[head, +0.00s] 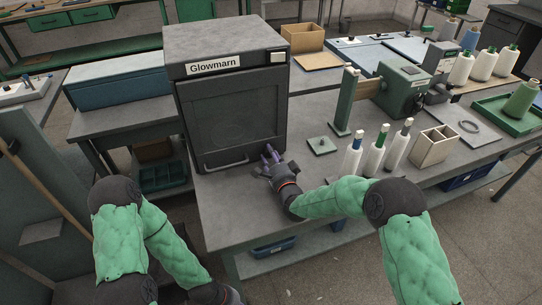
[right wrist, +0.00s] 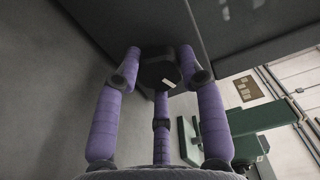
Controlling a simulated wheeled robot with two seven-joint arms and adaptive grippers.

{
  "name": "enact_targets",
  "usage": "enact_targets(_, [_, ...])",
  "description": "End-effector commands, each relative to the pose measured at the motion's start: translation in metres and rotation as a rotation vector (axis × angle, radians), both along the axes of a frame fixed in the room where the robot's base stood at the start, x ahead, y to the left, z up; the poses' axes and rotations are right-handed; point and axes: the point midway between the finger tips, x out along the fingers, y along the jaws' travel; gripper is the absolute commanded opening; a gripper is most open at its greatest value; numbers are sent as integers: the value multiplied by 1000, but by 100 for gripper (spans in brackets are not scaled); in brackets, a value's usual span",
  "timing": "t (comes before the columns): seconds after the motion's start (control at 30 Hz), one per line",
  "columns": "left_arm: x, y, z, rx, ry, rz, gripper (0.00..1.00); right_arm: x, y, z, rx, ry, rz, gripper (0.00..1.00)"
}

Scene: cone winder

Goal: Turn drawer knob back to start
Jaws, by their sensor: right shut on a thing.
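The dark grey cabinet labelled Glowmarn (head: 225,95) stands on the bench in the head view, with a bar handle (head: 226,165) low on its front. My right gripper (head: 271,155) is at the cabinet's lower right front corner and hides the knob in the head view. In the right wrist view, the dark knob (right wrist: 157,69) with a short pale mark sits between the purple fingers of my right gripper (right wrist: 160,80). The fingers are shut on it from several sides. My left arm hangs at the lower left; its gripper fingers are not visible.
Right of the cabinet stand a green post (head: 347,103), a small green plate (head: 321,145), several white cones (head: 374,155) and a divided beige box (head: 433,147). The bench top (head: 235,205) in front of the cabinet is clear.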

Motion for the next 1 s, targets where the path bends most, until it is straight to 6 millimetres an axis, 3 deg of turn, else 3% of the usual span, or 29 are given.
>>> enact_targets(0.4, [0,0,0,0,0,0,0,-1,2,0,-205,-67,6,7])
enact_targets(0.97, [0,0,0,0,0,0,0,-1,3,-1,-241,-79,7,7])
enact_targets(1.0, [0,0,0,0,0,0,0,-1,3,-1,-241,-79,7,45])
